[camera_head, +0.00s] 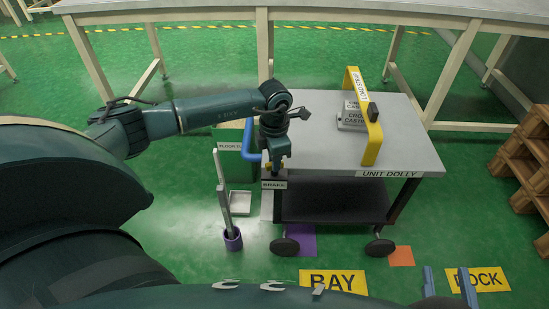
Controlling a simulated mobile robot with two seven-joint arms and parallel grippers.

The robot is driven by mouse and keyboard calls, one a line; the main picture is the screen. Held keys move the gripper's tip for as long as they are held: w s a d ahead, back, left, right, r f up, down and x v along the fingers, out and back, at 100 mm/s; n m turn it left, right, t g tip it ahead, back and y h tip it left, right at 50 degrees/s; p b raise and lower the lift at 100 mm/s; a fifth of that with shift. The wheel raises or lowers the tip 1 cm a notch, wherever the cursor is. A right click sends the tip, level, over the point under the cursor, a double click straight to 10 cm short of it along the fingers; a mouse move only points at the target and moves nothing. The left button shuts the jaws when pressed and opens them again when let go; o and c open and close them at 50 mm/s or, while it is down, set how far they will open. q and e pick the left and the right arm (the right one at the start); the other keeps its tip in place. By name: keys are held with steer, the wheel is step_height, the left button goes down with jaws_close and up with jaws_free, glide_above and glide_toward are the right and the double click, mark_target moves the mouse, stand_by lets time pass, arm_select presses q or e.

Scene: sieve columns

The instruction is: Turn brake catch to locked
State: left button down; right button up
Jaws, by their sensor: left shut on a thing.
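The unit dolly (330,165) stands in the middle, a grey-topped cart with a blue handle (247,145) at its left end. A BRAKE label (274,185) sits at its front left corner. My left gripper (275,170) points down just above that label and is shut on the brake catch, which is mostly hidden by the gripper. The catch's setting cannot be read from here. My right gripper (448,284) shows only its two blue-grey fingers at the bottom right, apart and empty, over the floor near the DOCK sign.
A yellow arched bar (371,143) stands on the dolly beside a grey labelled block (352,115). A green bin (232,165) and a purple-footed post (233,238) stand left of the dolly. Wooden pallets (528,165) are at right. A long bench (330,10) runs behind.

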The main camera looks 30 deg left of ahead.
arm_select(q)
steer(key=shift+m, duration=1.9)
arm_select(e)
steer(key=shift+s, duration=0.1)
steer(key=shift+a, duration=0.1)
arm_select(q)
steer(key=c, duration=1.4)
jaws_free()
arm_select(e)
steer(key=shift+f, duration=0.1)
arm_select(q)
step_height(320, 180, up, 13)
steer(key=p, duration=0.3)
steer(key=shift+r, duration=0.15)
arm_select(e)
steer(key=shift+d+m+g+h, duration=0.7)
steer(key=shift+g+h, duration=0.2)
steer(key=shift+g, duration=0.1)
